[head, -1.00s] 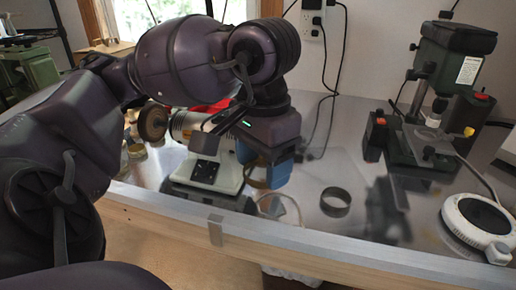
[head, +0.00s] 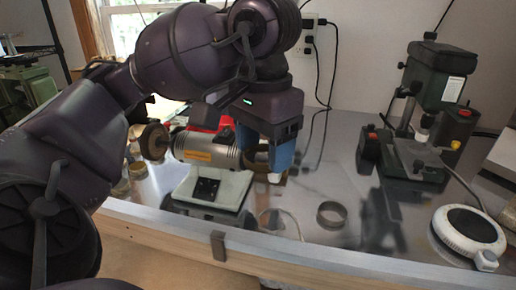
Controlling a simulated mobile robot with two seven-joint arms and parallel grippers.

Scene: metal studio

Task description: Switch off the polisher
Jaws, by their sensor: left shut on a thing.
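The polisher (head: 204,149) stands on the bench left of centre. It has a silver motor body with an orange label, a brown wheel (head: 154,142) at its left end and a pale base. A black switch plate (head: 207,188) on the front of the base is in plain view; its on or off state is too small to tell. My left gripper (head: 265,160) has blue fingers and is at the polisher's right end. It is shut around the brownish part there, which the fingers partly hide. My right gripper is not in view.
A metal ring (head: 331,214) lies on the bench right of the polisher. A dark green drill press (head: 434,78) and a round white device (head: 468,232) stand farther right. Black cords hang from the wall outlet (head: 309,35). The bench's front edge (head: 330,252) runs below.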

